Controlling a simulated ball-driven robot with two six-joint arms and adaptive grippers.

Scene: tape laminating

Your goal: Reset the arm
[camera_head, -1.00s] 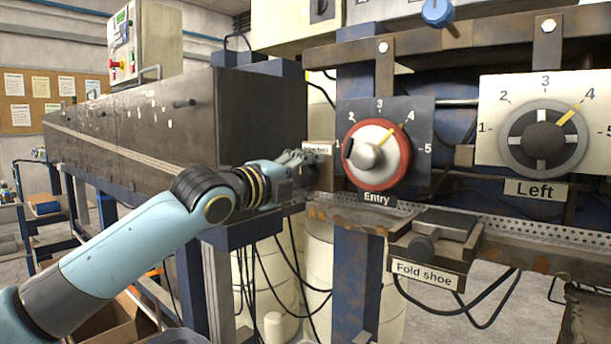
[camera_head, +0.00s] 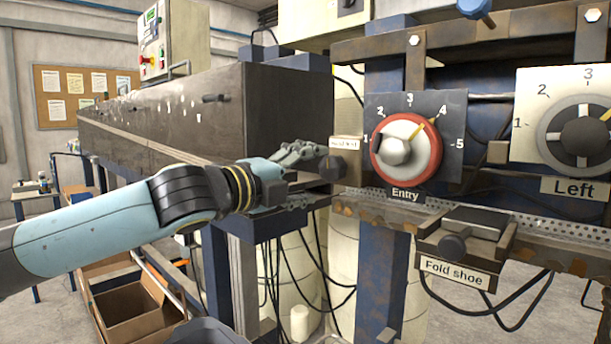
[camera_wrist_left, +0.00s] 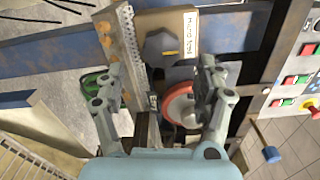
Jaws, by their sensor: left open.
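My left arm comes in from the left in the head view. Its gripper (camera_head: 318,178) is open, with spread fingers and nothing visible between them. The fingers point at a dark knob (camera_head: 333,168) below a small labelled box (camera_head: 345,143). I cannot tell whether they touch the knob. In the left wrist view the fingers (camera_wrist_left: 160,78) stand wide apart. The dark knob (camera_wrist_left: 160,44) and the labelled box (camera_wrist_left: 180,22) are ahead of them, and a red disc (camera_wrist_left: 180,106) shows between them. My right gripper is not in view.
The Entry dial (camera_head: 407,147) has its yellow mark near 4, right of the gripper. The Left dial (camera_head: 583,135) is partly cut off. The Fold shoe handle (camera_head: 455,244) juts out low. A long dark machine housing (camera_head: 270,110) stands behind the arm. Open cardboard boxes (camera_head: 130,310) are below.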

